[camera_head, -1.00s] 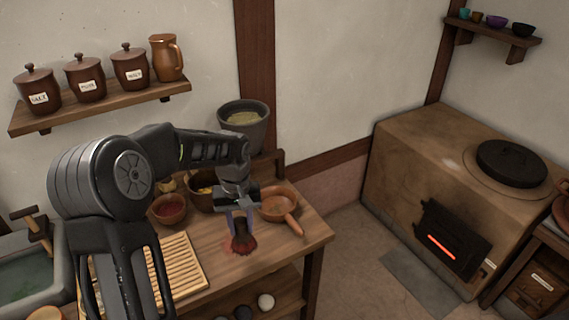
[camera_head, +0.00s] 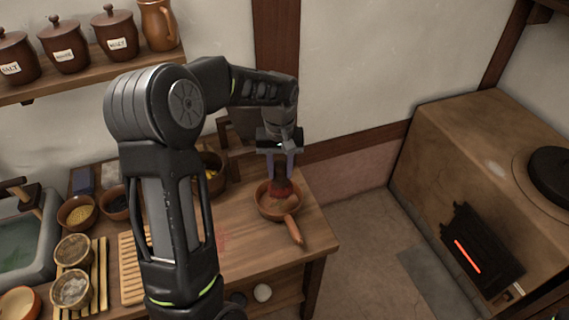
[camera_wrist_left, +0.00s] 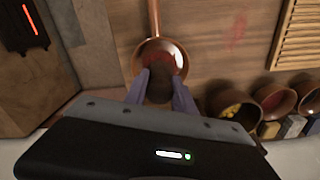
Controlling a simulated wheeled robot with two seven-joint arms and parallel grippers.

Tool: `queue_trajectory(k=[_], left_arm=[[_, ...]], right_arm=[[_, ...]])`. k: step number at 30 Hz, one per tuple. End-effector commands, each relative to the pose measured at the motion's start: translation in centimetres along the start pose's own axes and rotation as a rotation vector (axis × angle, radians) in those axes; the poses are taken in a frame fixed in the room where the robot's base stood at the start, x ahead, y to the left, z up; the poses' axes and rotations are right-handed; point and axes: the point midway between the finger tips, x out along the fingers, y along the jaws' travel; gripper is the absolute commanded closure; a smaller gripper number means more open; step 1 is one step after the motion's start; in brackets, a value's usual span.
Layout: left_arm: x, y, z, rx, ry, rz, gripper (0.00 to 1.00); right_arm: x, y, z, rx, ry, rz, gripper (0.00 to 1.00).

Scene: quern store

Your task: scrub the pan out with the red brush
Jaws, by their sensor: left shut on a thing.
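My left gripper (camera_head: 281,168) is shut on the red brush (camera_head: 281,189), with its bristles pointing down. The terracotta pan (camera_head: 264,208) sits on the wooden counter, its handle toward the front right. The brush head overlaps the far right part of the pan's bowl; I cannot tell whether the bristles touch the bottom. In the left wrist view the gripper's fingers (camera_wrist_left: 159,88) flank the brush's dark top (camera_wrist_left: 159,86) over the pan (camera_wrist_left: 137,62), and a reddish patch shows inside the bowl. My right gripper is not in view.
A red smear (camera_head: 223,238) marks the counter left of the pan. A slatted rack (camera_head: 130,268) and several bowls, one with yellow contents (camera_head: 76,212), stand further left. The counter's right edge is close to the pan. A stove (camera_head: 470,170) with a glowing slot is at right.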

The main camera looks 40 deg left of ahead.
Motion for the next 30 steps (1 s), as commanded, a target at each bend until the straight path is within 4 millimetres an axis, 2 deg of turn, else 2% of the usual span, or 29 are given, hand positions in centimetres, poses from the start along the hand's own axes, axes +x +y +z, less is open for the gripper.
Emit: queue_trajectory(k=[8, 21, 30], left_arm=[[0.6, 0.0, 0.0, 0.0, 0.0, 0.0, 1.0], [4.8, 0.0, 0.0, 0.0, 0.0, -0.001, 1.0], [6.0, 0.0, 0.0, 0.001, 0.0, 0.0, 1.0]], right_arm=[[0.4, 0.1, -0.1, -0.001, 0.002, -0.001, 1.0], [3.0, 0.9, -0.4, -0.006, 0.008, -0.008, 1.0], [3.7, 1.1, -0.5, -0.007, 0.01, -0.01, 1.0]])
